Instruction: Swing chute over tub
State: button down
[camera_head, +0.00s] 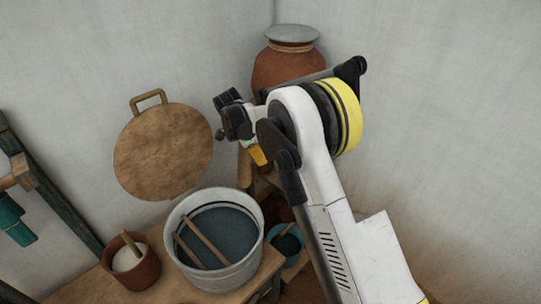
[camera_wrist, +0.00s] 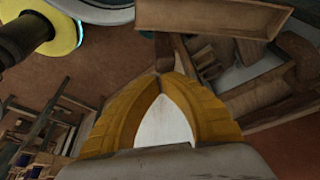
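The pale tub (camera_head: 171,222) holds dark blue liquid, with two sticks lying across it. In the wrist view a wooden trough, which looks like the chute (camera_wrist: 215,17), lies at the top, with a brown peg (camera_wrist: 163,50) below it. My gripper (camera_wrist: 164,76) has its yellow fingers closed together at the tips, with the lower end of the peg between them. In the head view my gripper (camera_head: 258,155) is right of and above the tub. My arm hides most of the wood there, so the chute's full shape cannot be told.
A clay jar (camera_head: 285,68) with a grey lid stands behind my arm. A round wooden lid (camera_head: 163,150) hangs on the wall behind the tub. A clay pot (camera_head: 140,274) with white contents stands left of the tub on the bench (camera_head: 82,293). A teal bucket (camera_head: 293,256) stands lower right.

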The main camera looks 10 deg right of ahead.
jog(key=a, duration=0.4)
jog(key=shift+s+a, duration=0.3)
jog(key=shift+a, duration=0.05)
jog(key=shift+w+a, duration=0.15)
jog(key=shift+a, duration=1.1)
jog(key=shift+a, duration=0.15)
